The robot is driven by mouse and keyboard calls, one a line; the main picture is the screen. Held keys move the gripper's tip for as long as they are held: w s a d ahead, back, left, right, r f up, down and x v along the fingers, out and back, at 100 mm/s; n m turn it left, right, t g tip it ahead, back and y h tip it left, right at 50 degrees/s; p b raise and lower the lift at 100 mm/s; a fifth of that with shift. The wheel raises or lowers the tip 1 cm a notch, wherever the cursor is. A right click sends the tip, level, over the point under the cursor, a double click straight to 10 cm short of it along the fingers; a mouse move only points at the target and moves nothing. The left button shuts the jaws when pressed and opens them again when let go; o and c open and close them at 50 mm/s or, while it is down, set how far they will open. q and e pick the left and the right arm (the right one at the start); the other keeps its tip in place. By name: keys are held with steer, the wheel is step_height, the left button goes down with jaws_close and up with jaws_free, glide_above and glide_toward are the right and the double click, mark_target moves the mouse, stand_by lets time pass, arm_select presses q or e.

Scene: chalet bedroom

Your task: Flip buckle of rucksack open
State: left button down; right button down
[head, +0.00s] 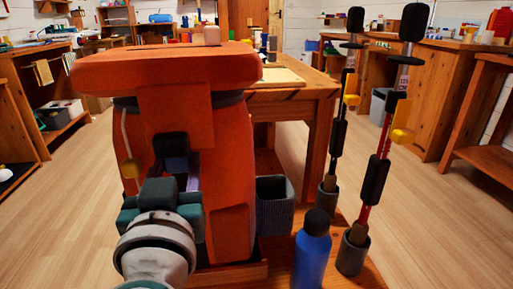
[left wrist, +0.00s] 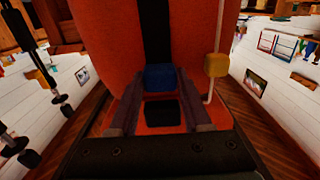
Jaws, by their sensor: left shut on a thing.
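The orange rucksack (head: 223,150) stands upright in front of me, its wide flap on top. Its buckle, a dark blue piece (left wrist: 160,78) with a black part (left wrist: 163,112) below it, sits on the front under a black strap (left wrist: 155,30). My left gripper (head: 176,160) is at the front of the rucksack. In the left wrist view its two fingers (left wrist: 161,74) lie on either side of the buckle and are shut on it. In the head view the gripper hides most of the buckle. My right gripper is not in view.
A blue bottle (head: 311,255), a grey bin (head: 275,205) and two ski poles (head: 377,170) in grey holders stand right of the rucksack. A wooden table (head: 318,95) is behind it. The floor (head: 65,215) at left is clear.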

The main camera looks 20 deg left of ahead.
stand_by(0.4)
arm_select(q)
step_height(320, 180, down, 4)
steer(key=shift+f+b, duration=0.15)
steer(key=shift+b, duration=1.05)
steer(key=shift+c, duration=1.6)
jaws_free()
steer(key=p+v, duration=0.2)
steer(key=v, duration=0.8)
